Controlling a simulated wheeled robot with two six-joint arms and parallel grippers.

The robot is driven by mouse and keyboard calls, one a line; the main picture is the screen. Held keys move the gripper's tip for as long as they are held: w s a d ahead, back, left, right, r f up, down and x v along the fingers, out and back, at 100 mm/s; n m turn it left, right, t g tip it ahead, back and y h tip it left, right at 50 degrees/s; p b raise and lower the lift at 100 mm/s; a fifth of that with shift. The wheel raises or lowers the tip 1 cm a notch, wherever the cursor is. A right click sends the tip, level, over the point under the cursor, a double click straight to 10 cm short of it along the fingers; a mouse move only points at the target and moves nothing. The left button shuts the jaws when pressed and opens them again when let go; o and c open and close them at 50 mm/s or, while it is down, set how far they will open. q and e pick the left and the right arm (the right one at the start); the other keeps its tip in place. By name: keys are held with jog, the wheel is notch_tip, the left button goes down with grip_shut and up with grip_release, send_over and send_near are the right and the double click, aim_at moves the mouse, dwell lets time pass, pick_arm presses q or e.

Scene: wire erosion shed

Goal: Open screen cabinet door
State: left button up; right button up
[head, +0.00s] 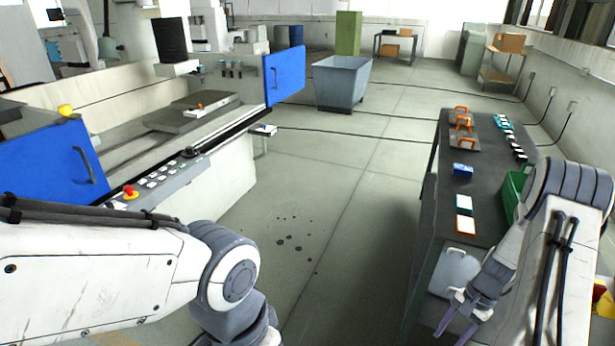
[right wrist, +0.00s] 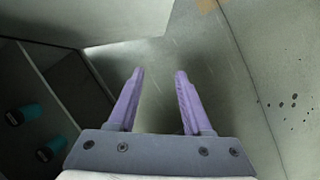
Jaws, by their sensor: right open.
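A pale grey panel (head: 455,272) with a small handle shows at the near end of the dark bench on the right; I cannot tell for sure that it is the screen cabinet door. My right gripper (head: 462,318) is just below and in front of it, pointing down. In the right wrist view its purple fingers (right wrist: 158,75) are apart with nothing between them. At the left of that view a dark cabinet interior (right wrist: 40,95) shows, with teal-ended items (right wrist: 27,113) inside. Contact with the panel is not visible. My left gripper is out of view.
The dark bench (head: 479,183) carries orange-handled tools (head: 460,125), a blue item (head: 462,170) and small boxes. The machine with blue doors (head: 285,75) is on the left. The floor between is clear, with dark spots.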

jog(key=v, duration=0.5)
jog(key=w+a+r+n+h+b, duration=0.15)
jog(key=a+r+n, duration=0.25)
jog(key=a, duration=0.5)
jog(key=w+a+r+n+h+b, duration=0.1)
jog(key=a+r+n+b, duration=0.15)
jog(key=a+r, duration=0.45)
jog(key=s+a+r+n+t+b, duration=0.1)
jog(key=s+a+r+n+b, duration=0.1)
jog(key=s+a+n, duration=0.9)
jog(key=s+a, duration=0.3)
jog(key=a, duration=0.3)
jog(key=shift+s+a+r+t+b, duration=0.2)
jog(key=shift+s+r+t+b, duration=0.1)
jog(key=shift+r+t, duration=0.1)
jog(key=shift+w+h, duration=0.1)
jog(key=shift+h, duration=0.15)
